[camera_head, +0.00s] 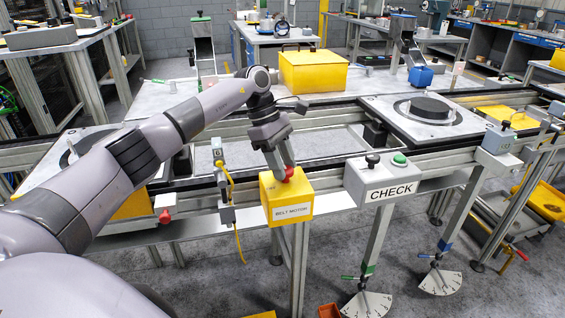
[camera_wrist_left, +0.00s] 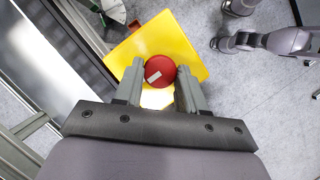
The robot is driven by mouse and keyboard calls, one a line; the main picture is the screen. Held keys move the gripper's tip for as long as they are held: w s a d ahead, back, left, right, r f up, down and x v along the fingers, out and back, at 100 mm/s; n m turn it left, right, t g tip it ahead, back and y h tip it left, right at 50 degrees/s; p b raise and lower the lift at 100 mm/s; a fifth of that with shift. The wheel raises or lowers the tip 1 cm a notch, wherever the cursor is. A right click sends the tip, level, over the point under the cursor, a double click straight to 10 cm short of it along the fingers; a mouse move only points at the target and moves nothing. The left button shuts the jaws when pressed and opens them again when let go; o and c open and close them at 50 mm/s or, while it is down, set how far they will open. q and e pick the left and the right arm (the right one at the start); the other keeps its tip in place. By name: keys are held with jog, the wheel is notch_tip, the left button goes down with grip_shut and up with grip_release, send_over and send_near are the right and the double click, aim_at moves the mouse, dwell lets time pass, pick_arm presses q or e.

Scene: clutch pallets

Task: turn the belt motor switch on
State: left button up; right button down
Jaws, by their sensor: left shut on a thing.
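The belt motor switch is a yellow box (camera_head: 286,198) labelled "BELT MOTOR", with a red round knob (camera_head: 289,175) on its top. My left gripper (camera_head: 283,172) reaches down onto the box top and is shut on the red knob. In the left wrist view the knob (camera_wrist_left: 160,71) sits between the two fingertips (camera_wrist_left: 160,78), with a pale mark across its face running up to the right. The yellow box top (camera_wrist_left: 185,45) shows around it. My right gripper is not in view.
A grey "CHECK" box (camera_head: 383,183) with a green button and a black knob stands just right of the switch. A small grey box with a yellow cable (camera_head: 232,190) hangs to its left. The conveyor (camera_head: 330,150) runs behind, with a black disc plate (camera_head: 430,108) on the right.

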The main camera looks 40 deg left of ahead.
pick_arm(q)
jog(key=shift+r, duration=0.1)
jog(key=o, duration=1)
jog(key=shift+o, duration=0.2)
jog(key=v, duration=0.7)
jog(key=shift+b, duration=0.35)
